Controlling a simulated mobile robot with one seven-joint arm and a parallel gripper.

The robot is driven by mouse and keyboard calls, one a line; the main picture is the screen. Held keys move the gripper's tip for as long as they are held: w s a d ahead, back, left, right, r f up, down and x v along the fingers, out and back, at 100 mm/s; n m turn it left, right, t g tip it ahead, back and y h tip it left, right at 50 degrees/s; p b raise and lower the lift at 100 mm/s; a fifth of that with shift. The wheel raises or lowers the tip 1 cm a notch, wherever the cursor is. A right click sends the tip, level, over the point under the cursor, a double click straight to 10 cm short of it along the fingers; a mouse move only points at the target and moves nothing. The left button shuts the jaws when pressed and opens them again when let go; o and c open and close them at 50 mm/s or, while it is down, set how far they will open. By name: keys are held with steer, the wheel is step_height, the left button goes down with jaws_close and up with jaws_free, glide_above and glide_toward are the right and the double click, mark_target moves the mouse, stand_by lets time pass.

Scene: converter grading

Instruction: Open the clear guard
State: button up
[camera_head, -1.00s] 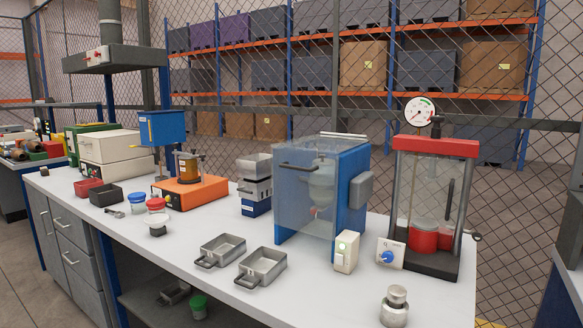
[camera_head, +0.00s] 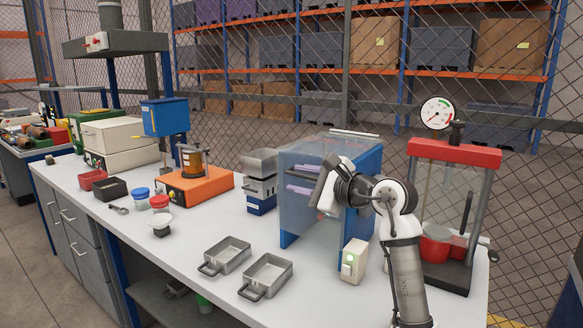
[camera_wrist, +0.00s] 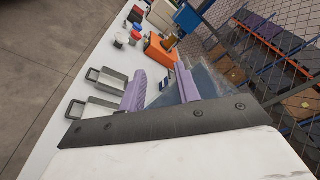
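The clear guard (camera_head: 296,218) is a bluish see-through panel on the front of the blue machine (camera_head: 345,150), and it stands closed. Its dark handle near the top is largely hidden behind my gripper. My gripper (camera_head: 302,181) is at the upper part of the guard, with two purple fingers spread apart and nothing seen between them. I cannot tell whether the fingers touch the guard or handle. In the wrist view the fingers (camera_wrist: 160,88) show apart, with the bluish see-through guard (camera_wrist: 210,82) beside the right one.
A cream switch box (camera_head: 354,262) stands by the machine's front right corner. Two metal trays (camera_head: 228,256) lie on the white bench in front. A red-topped press with a gauge (camera_head: 455,150) stands right of my arm. An orange device (camera_head: 205,188) is further left.

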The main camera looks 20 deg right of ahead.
mark_target(305, 175)
steer(key=d+h, duration=0.4)
steer(key=d, duration=0.5)
steer(key=shift+m, duration=0.4)
steer(key=p+x, duration=0.1)
steer(key=x, duration=0.3)
steer(key=p+x, duration=0.2)
steer(key=x, duration=0.2)
steer(key=a+p+x, duration=0.1)
steer(key=p+x, duration=0.1)
steer(key=x, duration=0.2)
steer(key=shift+s+f, duration=0.15)
steer(key=shift+s, duration=0.05)
steer(key=shift+w+a+f, duration=0.15)
steer(key=shift+w+f, duration=0.1)
steer(key=shift+w, duration=0.2)
jaws_close()
